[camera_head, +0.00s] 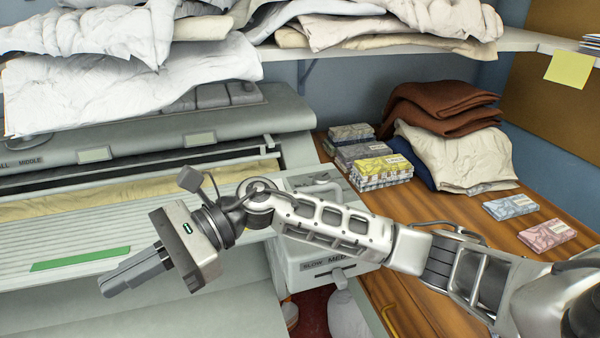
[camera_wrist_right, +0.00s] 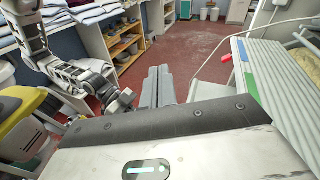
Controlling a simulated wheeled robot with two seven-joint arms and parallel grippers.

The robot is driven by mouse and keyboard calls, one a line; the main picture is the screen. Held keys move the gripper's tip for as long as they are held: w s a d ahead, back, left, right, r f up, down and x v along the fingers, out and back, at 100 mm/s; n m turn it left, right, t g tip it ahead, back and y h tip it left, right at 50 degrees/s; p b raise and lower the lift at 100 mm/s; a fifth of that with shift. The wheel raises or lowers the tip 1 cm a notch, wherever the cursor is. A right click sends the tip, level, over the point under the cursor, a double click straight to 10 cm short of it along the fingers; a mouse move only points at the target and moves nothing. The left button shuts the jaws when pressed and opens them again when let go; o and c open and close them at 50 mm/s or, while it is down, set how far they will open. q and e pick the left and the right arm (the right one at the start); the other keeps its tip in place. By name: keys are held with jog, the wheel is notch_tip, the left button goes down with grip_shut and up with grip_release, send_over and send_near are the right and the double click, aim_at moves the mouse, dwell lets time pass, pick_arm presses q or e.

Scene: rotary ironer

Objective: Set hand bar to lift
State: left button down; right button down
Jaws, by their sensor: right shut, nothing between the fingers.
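The ironer fills the left of the head view, with a grey hood (camera_head: 235,125) over a cream-covered roll (camera_head: 120,197). A long thin rail (camera_head: 150,170) runs along the gap above the roll; I cannot tell whether it is the hand bar or how it is set. The pale slatted feed board (camera_head: 215,208) carries a green strip (camera_head: 80,258), also in the right wrist view (camera_wrist_right: 250,86). My right gripper (camera_head: 112,280) is shut and empty, in front of the board's near edge. In the right wrist view its fingers (camera_wrist_right: 157,86) lie together. My other arm (camera_wrist_right: 75,72) shows there; its fingers are unclear.
A control box (camera_head: 325,262) is partly behind my right arm. A wooden counter (camera_head: 405,300) at right holds boxed packs (camera_head: 383,170) and folded cloth (camera_head: 455,155). A shelf of linen (camera_head: 130,90) overhangs the hood. Red floor (camera_wrist_right: 190,65) lies open beyond the fingers.

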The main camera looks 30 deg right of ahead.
jog(key=w+d+n+t+h, duration=0.1)
jog(key=w+d+n+h, duration=0.35)
jog(key=d, duration=0.35)
jog(key=w+d+n+t+h, duration=0.1)
jog(key=w+d+n+h, duration=0.35)
jog(key=d+h, duration=0.2)
jog(key=w+d+r+n+t+h, duration=0.1)
jog(key=d+r+h, duration=0.2)
jog(key=d, duration=0.5)
jog(key=w+d+r+n+t+h, duration=0.1)
jog(key=d+r+h, duration=0.2)
jog(key=d+r, duration=0.2)
jog(key=d, duration=0.3)
jog(key=shift+r+n, duration=0.15)
jog(key=shift+n, duration=0.15)
